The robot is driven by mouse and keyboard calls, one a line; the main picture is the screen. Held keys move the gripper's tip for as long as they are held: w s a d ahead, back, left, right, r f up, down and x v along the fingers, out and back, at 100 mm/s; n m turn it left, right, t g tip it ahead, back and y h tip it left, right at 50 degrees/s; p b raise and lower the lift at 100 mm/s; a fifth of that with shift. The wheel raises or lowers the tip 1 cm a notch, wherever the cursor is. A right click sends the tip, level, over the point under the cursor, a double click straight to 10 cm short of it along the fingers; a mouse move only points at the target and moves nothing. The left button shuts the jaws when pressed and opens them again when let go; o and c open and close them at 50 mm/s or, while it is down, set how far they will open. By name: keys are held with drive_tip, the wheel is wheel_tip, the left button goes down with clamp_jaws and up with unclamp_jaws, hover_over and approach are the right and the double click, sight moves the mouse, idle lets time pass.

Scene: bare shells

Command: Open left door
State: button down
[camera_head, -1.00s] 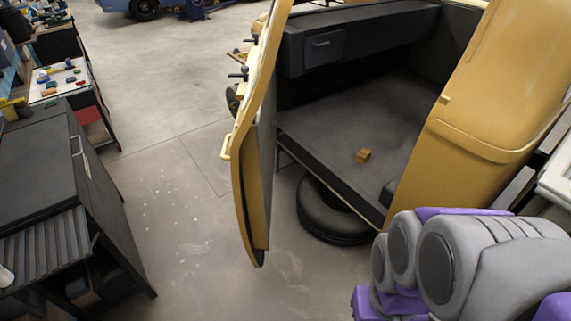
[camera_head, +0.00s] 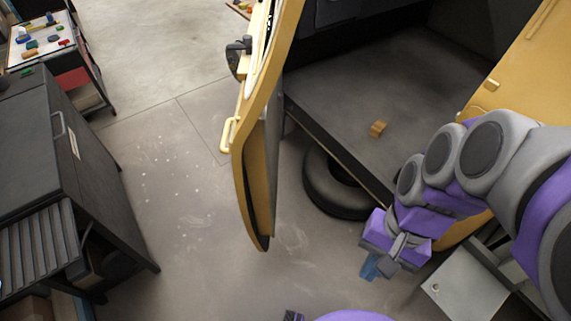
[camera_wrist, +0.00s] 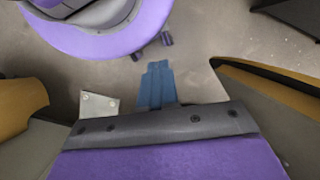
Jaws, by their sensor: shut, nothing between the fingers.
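The left door (camera_head: 258,150) is yellow and stands swung wide open from the vehicle shell, with its yellow handle (camera_head: 229,134) on the outer side. In the wrist view a yellow and dark edge (camera_wrist: 270,85) at the right looks like the door. My gripper (camera_head: 369,267) has blue fingers and is right of the door's lower end, apart from it, in front of the shell's opening. The fingers also show in the wrist view (camera_wrist: 157,84), closed together with nothing between them.
A wheel (camera_head: 338,185) lies under the shell's sill. A small orange-brown block (camera_head: 378,129) sits on the shell floor (camera_head: 345,90). A black cabinet (camera_head: 85,150) stands at the left. Concrete floor (camera_head: 180,195) between cabinet and door is clear. A grey metal box (camera_head: 462,290) is at lower right.

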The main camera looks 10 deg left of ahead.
drive_tip(key=w+a+f+m+g+y, duration=0.2)
drive_tip(key=w+a+m+y, duration=0.2)
drive_tip(key=w+a+m, duration=0.45)
drive_tip(key=w+a+f+m+g+y, duration=0.25)
drive_tip(key=w+a+m+y, duration=0.25)
drive_tip(key=w, duration=0.6)
drive_tip(key=w+d+f+m+t+y, duration=0.1)
drive_tip(key=w+f+m+t+y, duration=0.15)
drive_tip(key=w+f+m, duration=0.6)
drive_tip(key=w+d+f+m+t+y, duration=0.15)
drive_tip(key=w+f+m+y, duration=0.35)
drive_tip(key=f+m, duration=0.5)
drive_tip(key=s+a+f+n+b, duration=0.1)
drive_tip(key=a+b, duration=0.1)
drive_tip(key=a, duration=1.1)
drive_tip(key=shift+s+a+h, duration=0.35)
drive_tip(key=shift+s, duration=0.05)
drive_tip(key=shift+a+f, duration=0.1)
